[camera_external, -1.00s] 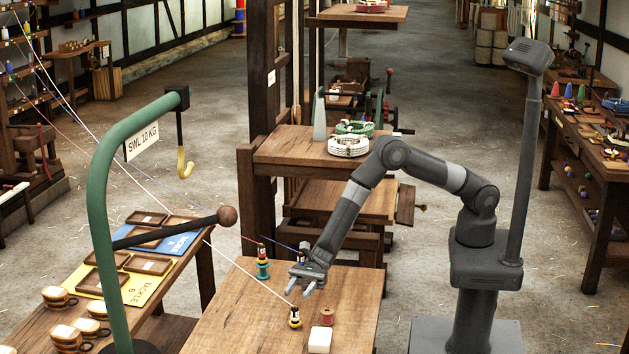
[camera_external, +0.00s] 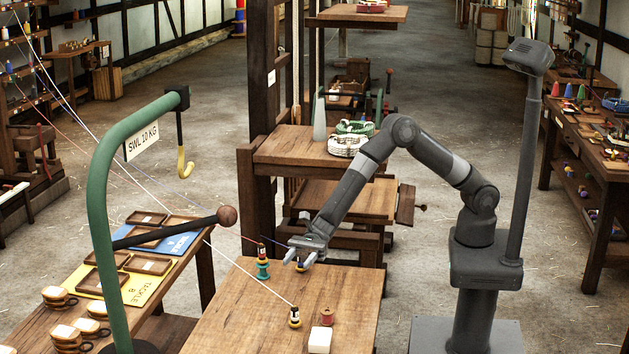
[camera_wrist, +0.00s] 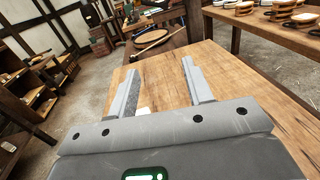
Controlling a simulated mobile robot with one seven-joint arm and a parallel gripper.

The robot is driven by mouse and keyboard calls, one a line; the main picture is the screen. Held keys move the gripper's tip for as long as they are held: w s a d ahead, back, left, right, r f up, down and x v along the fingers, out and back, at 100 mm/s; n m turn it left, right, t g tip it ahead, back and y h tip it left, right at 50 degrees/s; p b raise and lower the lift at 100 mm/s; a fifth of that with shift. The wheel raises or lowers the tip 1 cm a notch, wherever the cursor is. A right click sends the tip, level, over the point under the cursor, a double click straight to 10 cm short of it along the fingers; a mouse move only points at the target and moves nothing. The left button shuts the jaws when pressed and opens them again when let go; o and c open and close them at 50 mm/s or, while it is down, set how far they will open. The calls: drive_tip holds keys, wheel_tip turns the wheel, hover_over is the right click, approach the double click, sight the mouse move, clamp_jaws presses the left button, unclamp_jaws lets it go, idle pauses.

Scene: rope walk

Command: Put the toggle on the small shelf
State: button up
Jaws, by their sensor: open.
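My gripper (camera_external: 297,263) is open and held above the back of the wooden worktable (camera_external: 250,325). It is in front of a small bobbin (camera_external: 301,268), which it partly covers. In the wrist view my gripper (camera_wrist: 160,66) has its two fingers wide apart with nothing gripped. A small pale thing (camera_wrist: 143,111) shows low between the fingers, mostly hidden by the gripper body. I cannot tell for certain which thing is the toggle. A wooden level with rope coils (camera_external: 290,148) stands behind the table; I cannot tell whether it is the small shelf.
A teal bobbin (camera_external: 263,268), a yellow-and-black bobbin (camera_external: 295,318), a reddish spool (camera_external: 327,316) and a white block (camera_external: 319,340) stand on the table. Threads run to the bobbins. A green hook stand (camera_external: 97,200) and a black lever with a wooden ball (camera_external: 227,215) rise at left.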

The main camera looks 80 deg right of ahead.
drive_tip(key=s+d+f+n+h, duration=0.1)
drive_tip(key=s+f+n+h, duration=0.8)
drive_tip(key=n+h, duration=0.3)
wheel_tip(320, 180, up, 11)
drive_tip(key=n+t, duration=0.9)
drive_tip(key=n, duration=0.4)
approach(295, 308)
drive_tip(key=shift+d, duration=0.6)
drive_tip(key=shift+f, duration=0.45)
drive_tip(key=x, duration=0.5)
drive_tip(key=shift+w+a, duration=0.1)
drive_tip(key=shift+a, duration=0.1)
drive_tip(key=shift+a+x, duration=0.15)
drive_tip(key=shift+x, duration=1.2)
drive_tip(key=shift+a+x, duration=0.15)
drive_tip(key=shift+x, duration=1.15)
clamp_jaws()
